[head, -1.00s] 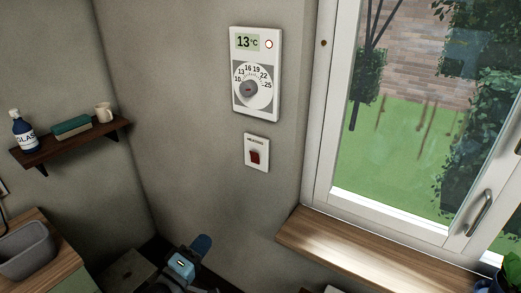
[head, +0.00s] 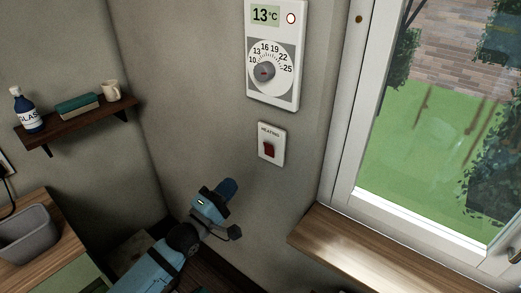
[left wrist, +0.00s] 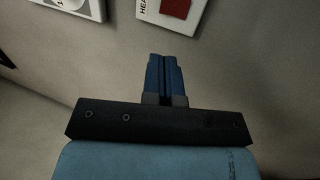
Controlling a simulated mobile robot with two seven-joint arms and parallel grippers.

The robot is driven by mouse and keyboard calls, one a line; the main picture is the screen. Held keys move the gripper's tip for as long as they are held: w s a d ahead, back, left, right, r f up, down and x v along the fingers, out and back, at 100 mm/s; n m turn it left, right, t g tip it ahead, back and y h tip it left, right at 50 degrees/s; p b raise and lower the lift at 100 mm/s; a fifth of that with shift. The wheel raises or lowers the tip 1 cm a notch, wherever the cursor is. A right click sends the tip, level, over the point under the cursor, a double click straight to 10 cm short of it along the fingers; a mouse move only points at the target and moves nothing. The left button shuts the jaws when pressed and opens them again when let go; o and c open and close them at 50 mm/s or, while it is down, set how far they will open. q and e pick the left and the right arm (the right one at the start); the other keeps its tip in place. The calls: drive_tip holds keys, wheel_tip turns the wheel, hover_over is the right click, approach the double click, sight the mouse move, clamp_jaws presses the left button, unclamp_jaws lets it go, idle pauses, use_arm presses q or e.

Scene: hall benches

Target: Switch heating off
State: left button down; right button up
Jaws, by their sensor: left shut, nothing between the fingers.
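The heating switch (head: 269,149) is a dark red rocker on a white plate labelled HEATING, on the grey wall. Above it is a white thermostat (head: 272,55) with a display reading 13 °C, a round dial and a red-ringed lamp that looks pale. My left gripper (head: 228,187) is below and left of the switch plate, apart from it. In the left wrist view its blue fingers (left wrist: 164,76) are together with nothing between them. The red rocker (left wrist: 176,8) shows there at the top edge, partly cut off. My right gripper is not in view.
A window (head: 345,185) with a wooden sill (head: 350,250) is to the right of the switch. A wooden shelf (head: 75,125) with a bottle, a box and a mug is on the left wall. A grey bin (head: 28,240) stands on the counter below.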

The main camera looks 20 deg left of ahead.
sight(266, 144)
use_arm(q)
drive_tip(key=b+x, duration=0.2)
drive_tip(key=x, duration=1.1)
drive_tip(key=shift+w+b, duration=0.2)
drive_tip(key=shift+b, duration=0.15)
drive_tip(key=shift+w+d+r, duration=0.1)
drive_tip(key=shift+r, duration=0.05)
drive_tip(key=shift+w+r+g+p, duration=0.1)
drive_tip(key=shift+w+g+p, duration=0.15)
drive_tip(key=shift+p, duration=0.7)
